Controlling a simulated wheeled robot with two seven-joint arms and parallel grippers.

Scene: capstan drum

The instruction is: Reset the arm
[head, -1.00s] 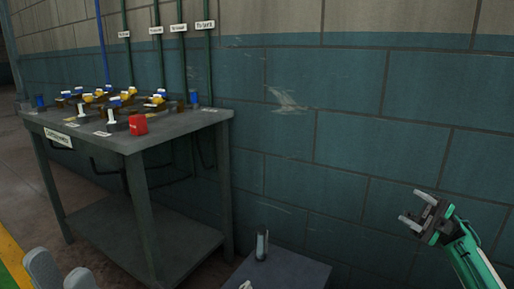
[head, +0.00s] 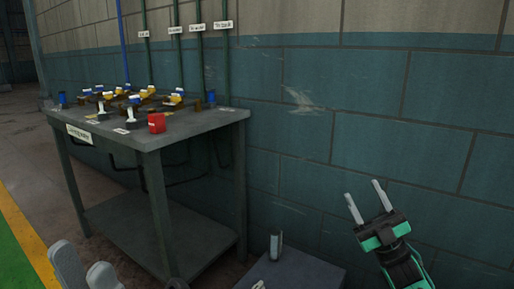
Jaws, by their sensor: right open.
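My right gripper (head: 363,190) is at the lower right of the head view. Its two pale fingers are apart, pointing up and slightly left, with nothing between them. The green and black arm behind it comes in from the bottom edge. The gripper is in front of the blue wall, to the right of the metal table, and appears to touch nothing.
A grey metal table (head: 205,126) stands left, with a red block (head: 157,123), several blue-and-yellow fittings and a label (head: 79,134). Labelled pipes run up the blue block wall (head: 300,140). A low grey box (head: 300,273) with a small upright grey piece (head: 276,246) is at the bottom.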

